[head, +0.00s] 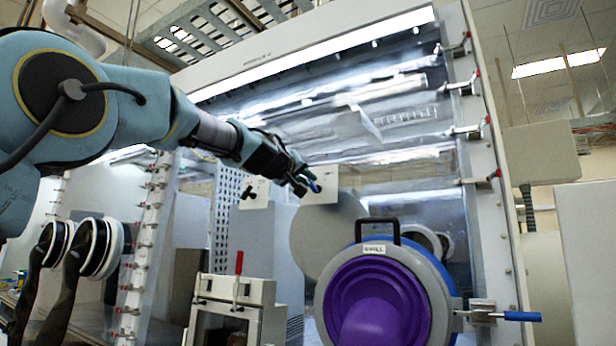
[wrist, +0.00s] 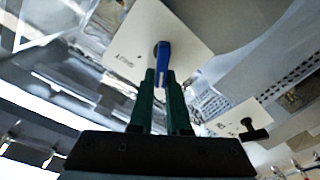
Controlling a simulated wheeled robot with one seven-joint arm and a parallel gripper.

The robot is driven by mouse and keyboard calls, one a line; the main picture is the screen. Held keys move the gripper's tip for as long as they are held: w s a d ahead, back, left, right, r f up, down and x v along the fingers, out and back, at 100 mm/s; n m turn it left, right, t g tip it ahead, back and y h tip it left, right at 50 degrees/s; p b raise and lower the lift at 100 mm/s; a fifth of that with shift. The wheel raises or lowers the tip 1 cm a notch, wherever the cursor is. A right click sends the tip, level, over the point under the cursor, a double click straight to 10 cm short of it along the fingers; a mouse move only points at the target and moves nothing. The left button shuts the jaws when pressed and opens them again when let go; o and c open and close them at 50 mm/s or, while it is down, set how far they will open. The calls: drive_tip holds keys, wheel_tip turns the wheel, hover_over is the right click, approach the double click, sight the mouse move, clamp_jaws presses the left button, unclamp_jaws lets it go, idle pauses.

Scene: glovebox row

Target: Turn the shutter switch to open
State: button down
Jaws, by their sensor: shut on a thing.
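The shutter switch is a blue lever (wrist: 162,56) on a white plate (wrist: 190,32) with small dark lettering, too small to read surely. In the wrist view my gripper (wrist: 160,84) has its two green fingers close together on either side of the lever's lower end, shut on it. The lever points roughly along the fingers. In the head view my gripper (head: 302,184) reaches in from the left, and the blue lever (head: 315,186) shows at its tip. The gripper hides part of the plate there.
A second white plate with a black knob (wrist: 254,132) is close by; it also shows in the head view (head: 251,194). Below are a purple-lined round port (head: 385,290) with a black handle, and a box with a red lever (head: 238,262). A clear glovebox window stands behind.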

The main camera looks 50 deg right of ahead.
idle(0.5)
drive_tip(key=c, duration=0.9)
unclamp_jaws()
drive_tip(key=shift+a, duration=0.15)
drive_tip(key=shift+b+v, duration=3.05)
drive_tip(key=shift+v, duration=2.25)
